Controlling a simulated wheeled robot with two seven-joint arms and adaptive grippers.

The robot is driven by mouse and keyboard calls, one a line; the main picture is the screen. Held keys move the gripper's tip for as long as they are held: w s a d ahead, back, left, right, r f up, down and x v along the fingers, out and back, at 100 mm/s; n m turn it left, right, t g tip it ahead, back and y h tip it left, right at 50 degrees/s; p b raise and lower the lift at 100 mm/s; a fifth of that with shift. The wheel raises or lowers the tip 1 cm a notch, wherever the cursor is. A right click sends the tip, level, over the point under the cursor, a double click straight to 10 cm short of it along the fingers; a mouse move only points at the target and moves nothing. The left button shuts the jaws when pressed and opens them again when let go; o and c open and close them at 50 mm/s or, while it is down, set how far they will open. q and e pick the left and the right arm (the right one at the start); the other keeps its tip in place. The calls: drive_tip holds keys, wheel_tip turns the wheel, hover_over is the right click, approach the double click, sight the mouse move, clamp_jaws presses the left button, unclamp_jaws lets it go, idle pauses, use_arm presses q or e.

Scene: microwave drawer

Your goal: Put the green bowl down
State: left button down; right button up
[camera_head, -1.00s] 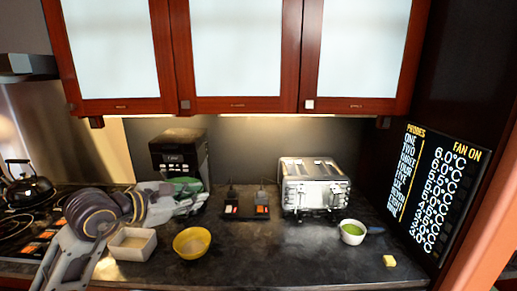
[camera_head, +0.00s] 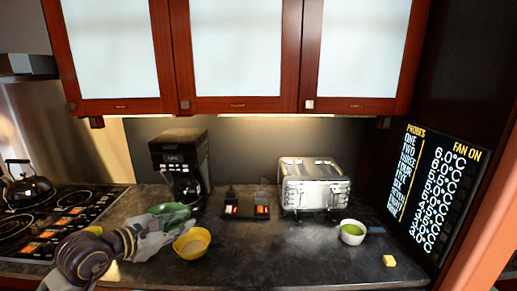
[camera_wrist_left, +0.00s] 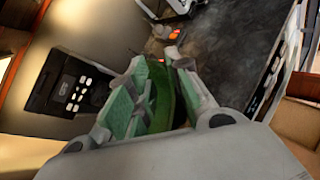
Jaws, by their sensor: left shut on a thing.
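The green bowl (camera_head: 169,211) is in my left gripper (camera_head: 182,226), low over the counter and to the left of the coffee maker's front. The gripper's wrist and fingers partly cover it. In the left wrist view the bowl's dark green wall (camera_wrist_left: 160,92) stands between the two fingers of the left gripper (camera_wrist_left: 152,85), which are shut on it. I cannot tell whether the bowl touches the counter (camera_head: 270,255). My right gripper does not show.
A yellow bowl (camera_head: 192,243) stands just right of the left gripper. A coffee maker (camera_head: 180,160), a toaster (camera_head: 314,187), a small white bowl with green contents (camera_head: 353,232) and a yellow block (camera_head: 389,260) are around. The stove (camera_head: 45,225) with a kettle (camera_head: 27,185) is left.

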use_arm(q)
drive_tip(key=s+f, duration=0.5)
drive_tip(key=f, duration=0.8)
drive_tip(key=shift+a, duration=0.4)
drive_tip(key=shift+s, duration=0.1)
idle(0.5)
drive_tip(key=shift+s+f, duration=0.1)
